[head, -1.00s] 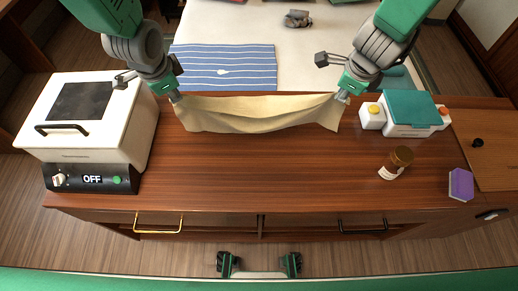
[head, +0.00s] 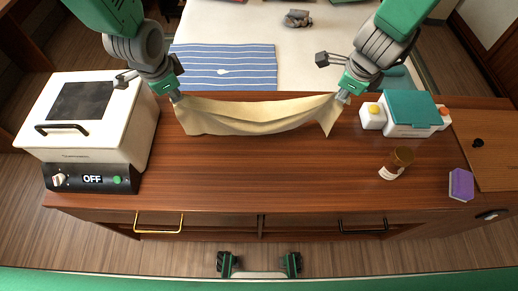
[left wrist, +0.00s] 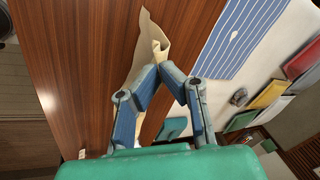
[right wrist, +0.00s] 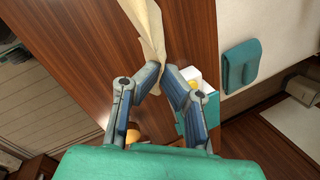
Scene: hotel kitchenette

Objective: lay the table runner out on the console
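The cream table runner (head: 255,115) hangs in a shallow sag between my two grippers, over the back part of the brown wooden console (head: 270,175). My left gripper (head: 175,97) is shut on the runner's left upper corner; the runner also shows at its fingertips in the left wrist view (left wrist: 150,45). My right gripper (head: 343,96) is shut on the right upper corner, and the runner shows in the right wrist view (right wrist: 148,30). The lower edge hangs loose. I cannot tell whether it touches the console top.
A white appliance (head: 95,120) marked OFF stands at the console's left. At the right are a teal-lidded box (head: 410,108), a brown bottle (head: 397,163) and a purple block (head: 460,184). The console's middle and front are clear. A bed with a blue striped cloth (head: 225,67) lies behind.

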